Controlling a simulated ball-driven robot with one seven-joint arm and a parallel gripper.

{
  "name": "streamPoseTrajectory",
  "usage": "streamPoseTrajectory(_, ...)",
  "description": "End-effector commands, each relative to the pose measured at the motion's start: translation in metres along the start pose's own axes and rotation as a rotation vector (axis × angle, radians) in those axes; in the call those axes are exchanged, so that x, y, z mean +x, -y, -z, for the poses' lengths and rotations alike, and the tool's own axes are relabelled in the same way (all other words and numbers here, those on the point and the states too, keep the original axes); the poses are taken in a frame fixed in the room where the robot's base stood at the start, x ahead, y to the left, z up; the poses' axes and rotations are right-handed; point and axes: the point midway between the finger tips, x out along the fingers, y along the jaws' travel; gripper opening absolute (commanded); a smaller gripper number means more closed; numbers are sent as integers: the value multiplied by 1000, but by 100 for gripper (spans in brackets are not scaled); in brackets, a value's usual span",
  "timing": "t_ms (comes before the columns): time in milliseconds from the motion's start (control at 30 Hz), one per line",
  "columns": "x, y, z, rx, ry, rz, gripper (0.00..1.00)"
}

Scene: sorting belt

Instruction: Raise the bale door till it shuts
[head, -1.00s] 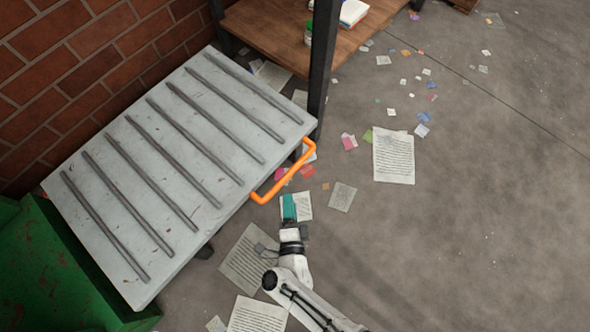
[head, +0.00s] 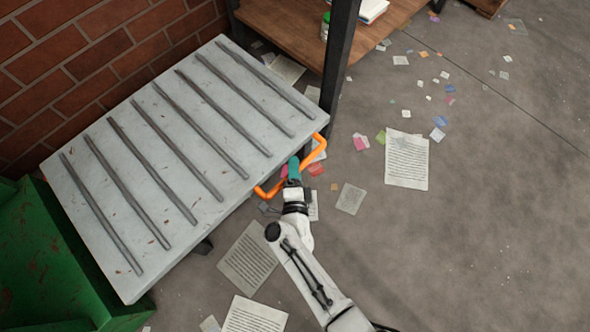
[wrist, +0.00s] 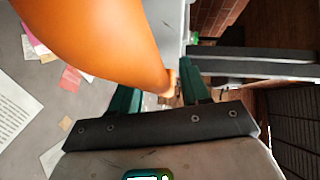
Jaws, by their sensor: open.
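The bale door (head: 150,165) is a worn pale-grey panel with several dark ribs, lying lowered and roughly flat beside the green machine body. Its orange bar handle (head: 315,152) sticks out from the right edge. My gripper (head: 292,168) is at the handle, its teal fingers overlapping the bar in the head view. In the wrist view the handle (wrist: 95,40) looms large at upper left, and its narrow far part reaches the gap between the open fingers of my gripper (wrist: 162,92). I cannot tell whether they touch the bar.
The green machine body (head: 45,245) stands at lower left, against a brick wall (head: 100,50). A wooden shelf (head: 290,35) with a dark post (head: 340,60) stands close behind the handle. Paper sheets (head: 407,160) and scraps litter the floor. The right side is open.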

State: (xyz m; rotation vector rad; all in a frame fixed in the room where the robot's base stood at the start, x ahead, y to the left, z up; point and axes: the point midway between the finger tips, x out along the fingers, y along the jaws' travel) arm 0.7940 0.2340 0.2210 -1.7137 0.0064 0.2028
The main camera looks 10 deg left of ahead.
Motion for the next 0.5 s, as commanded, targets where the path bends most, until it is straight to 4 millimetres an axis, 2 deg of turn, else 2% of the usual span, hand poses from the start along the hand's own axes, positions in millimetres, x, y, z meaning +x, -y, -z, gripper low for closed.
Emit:
streamPoseTrajectory(67, 0, 0, 0, 0, 0, 0, 46)
streamPoseTrajectory(500, 0, 0, 0, 0, 0, 0, 4)
